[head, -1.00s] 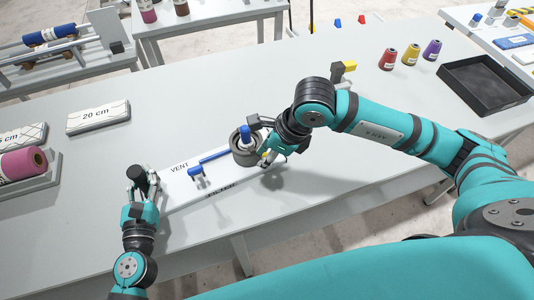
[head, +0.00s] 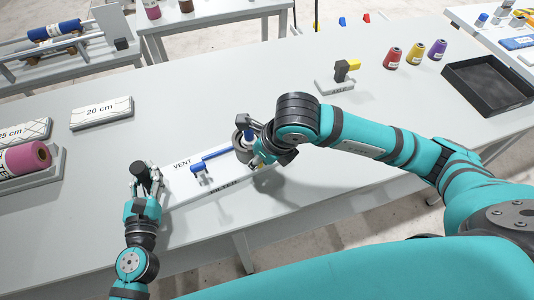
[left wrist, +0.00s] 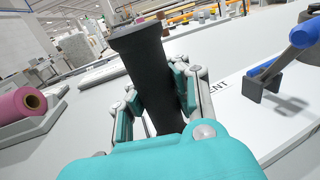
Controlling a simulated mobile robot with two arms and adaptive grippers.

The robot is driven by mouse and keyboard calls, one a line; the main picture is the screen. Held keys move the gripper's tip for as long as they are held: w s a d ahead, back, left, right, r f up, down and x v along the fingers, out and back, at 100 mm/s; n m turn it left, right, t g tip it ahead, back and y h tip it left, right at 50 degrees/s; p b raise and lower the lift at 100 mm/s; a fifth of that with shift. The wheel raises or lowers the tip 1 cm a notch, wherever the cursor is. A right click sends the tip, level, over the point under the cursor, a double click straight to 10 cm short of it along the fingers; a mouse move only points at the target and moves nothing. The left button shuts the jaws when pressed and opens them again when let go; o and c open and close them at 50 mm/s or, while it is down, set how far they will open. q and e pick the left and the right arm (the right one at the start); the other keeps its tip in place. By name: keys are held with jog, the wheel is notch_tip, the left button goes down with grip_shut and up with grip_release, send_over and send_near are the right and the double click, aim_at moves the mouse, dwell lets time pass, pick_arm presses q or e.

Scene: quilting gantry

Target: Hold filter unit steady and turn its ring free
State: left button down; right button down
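The filter unit is a long white base (head: 215,183) lettered VENT and FILTER, lying on the grey table. A blue lever (head: 216,158) lies along it. At its far right end is a dark ring (head: 239,138) around a blue-topped part (head: 247,131). My left gripper (head: 146,182) is shut on the black upright handle (left wrist: 150,70) at the unit's left end, with pads on both sides of it. My right gripper (head: 256,142) is at the ring's right side and hides part of it. Whether its fingers press on the ring cannot be told.
Red, yellow and purple spools and a black tray (head: 487,86) are at the right. A 20 cm block (head: 101,112) and a pink roll (head: 25,158) are at the left. The front middle is clear.

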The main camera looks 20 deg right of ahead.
pick_arm(q)
jog(key=shift+s+f, duration=0.15)
jog(key=shift+f, duration=0.3)
pick_arm(e)
jog(key=shift+w+a+f+m+t+h, duration=0.1)
jog(key=shift+w+a+m+h, duration=0.3)
jog(key=shift+a+m, duration=0.7)
jog(key=shift+w+a+r+m+t+h, duration=0.15)
jog(key=shift+a+m+h, duration=0.45)
jog(key=shift+m, duration=0.95)
jog(key=shift+w+a+f+m+t+h, duration=0.15)
jog(key=shift+w+a+m+h, duration=0.3)
jog(key=shift+a+m, duration=0.65)
jog(key=shift+d+m, duration=0.25)
jog(key=shift+m, duration=0.1)
jog(key=c, duration=1.2)
grip_release()
jog(key=shift+s, duration=0.1)
jog(key=v, duration=1.2)
pick_arm(q)
jog(key=c, duration=2)
grip_release()
